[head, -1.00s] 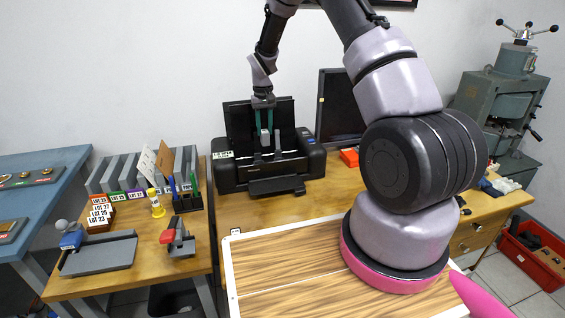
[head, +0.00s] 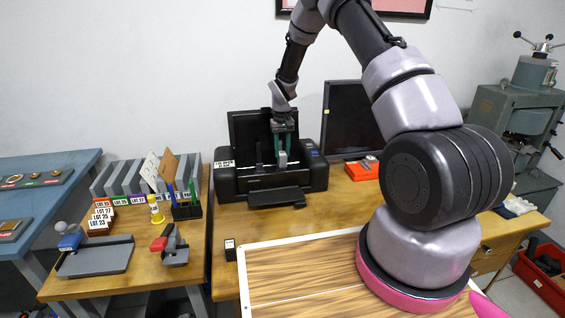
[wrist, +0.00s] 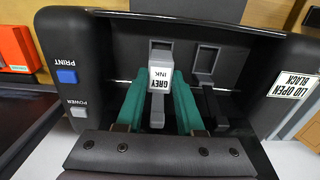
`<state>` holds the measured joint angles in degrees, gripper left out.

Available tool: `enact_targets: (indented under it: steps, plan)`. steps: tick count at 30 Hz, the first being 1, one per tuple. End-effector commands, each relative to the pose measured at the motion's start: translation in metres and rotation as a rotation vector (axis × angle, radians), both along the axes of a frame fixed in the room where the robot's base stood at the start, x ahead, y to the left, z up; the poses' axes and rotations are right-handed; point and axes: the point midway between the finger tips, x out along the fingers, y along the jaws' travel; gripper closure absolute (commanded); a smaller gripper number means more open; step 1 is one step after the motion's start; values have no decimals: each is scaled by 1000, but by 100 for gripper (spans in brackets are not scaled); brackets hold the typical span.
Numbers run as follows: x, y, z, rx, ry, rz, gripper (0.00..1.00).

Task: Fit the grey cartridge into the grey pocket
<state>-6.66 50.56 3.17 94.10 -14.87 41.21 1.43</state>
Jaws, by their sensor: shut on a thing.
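The grey cartridge (wrist: 159,79) has a white label reading GREY INK, upside down in the wrist view. My gripper (wrist: 158,92) is shut on it, one green finger on each side. In the head view my gripper (head: 282,148) points down into the open black printer (head: 232,183), with the cartridge (head: 282,160) between its fingers. In the wrist view, a grey frame shows just beyond the cartridge; I cannot tell whether it is the grey pocket or how deep the cartridge sits. A second grey-rimmed slot (wrist: 205,62) stands to the right.
The printer's raised lid (head: 250,130) stands behind my gripper. A monitor (head: 345,120) and a red box (head: 362,170) are to the right. A small black block with a white label (head: 230,250) stands on the desk in front. A side table holds a pen holder (head: 187,211).

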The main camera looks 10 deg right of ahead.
Motion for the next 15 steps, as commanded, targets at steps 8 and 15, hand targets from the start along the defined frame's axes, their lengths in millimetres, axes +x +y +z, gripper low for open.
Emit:
enact_targets:
  steps: [8,15]
  plan:
    - [-1,0,-28,0,2,-1,99]
    - [0,0,-49,0,0,-1,99]
